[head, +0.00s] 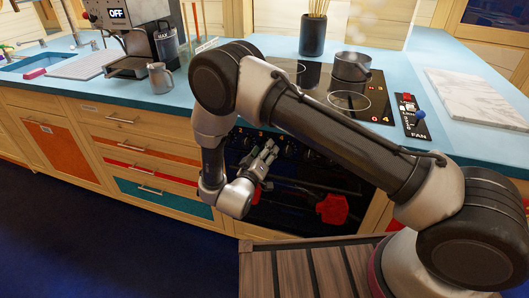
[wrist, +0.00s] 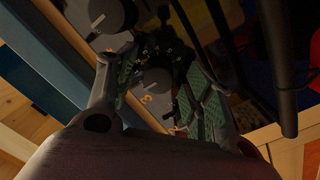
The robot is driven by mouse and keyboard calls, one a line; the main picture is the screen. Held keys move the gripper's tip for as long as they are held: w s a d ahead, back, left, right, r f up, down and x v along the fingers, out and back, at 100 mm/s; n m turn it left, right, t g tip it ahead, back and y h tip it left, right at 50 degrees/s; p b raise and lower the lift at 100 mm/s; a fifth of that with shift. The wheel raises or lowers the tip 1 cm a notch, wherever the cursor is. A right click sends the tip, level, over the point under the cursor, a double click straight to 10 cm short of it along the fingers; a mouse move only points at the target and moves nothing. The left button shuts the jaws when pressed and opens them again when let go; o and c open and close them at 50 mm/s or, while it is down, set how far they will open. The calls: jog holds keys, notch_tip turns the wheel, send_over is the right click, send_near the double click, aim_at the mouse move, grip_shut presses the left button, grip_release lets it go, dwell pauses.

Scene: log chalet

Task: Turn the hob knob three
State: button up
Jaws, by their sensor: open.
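The black oven front (head: 300,190) carries a row of dark hob knobs under small orange numbers. In the head view, the spot below the number 3 is largely covered by my gripper (head: 268,150), which points up at the knob row. In the wrist view, a round dark knob (wrist: 155,80) with a pale pointer mark lies between the green-padded fingers of my gripper (wrist: 168,65). The fingers are spread to either side of it; I cannot tell whether they touch it.
A red cloth or mitt (head: 332,207) hangs at the oven handle, right of my gripper. Above is the blue worktop (head: 465,145) with the black hob, a pot (head: 351,67) and a fan switch panel (head: 410,117). Drawers (head: 150,150) stand left of the oven.

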jog(key=v, duration=1.2)
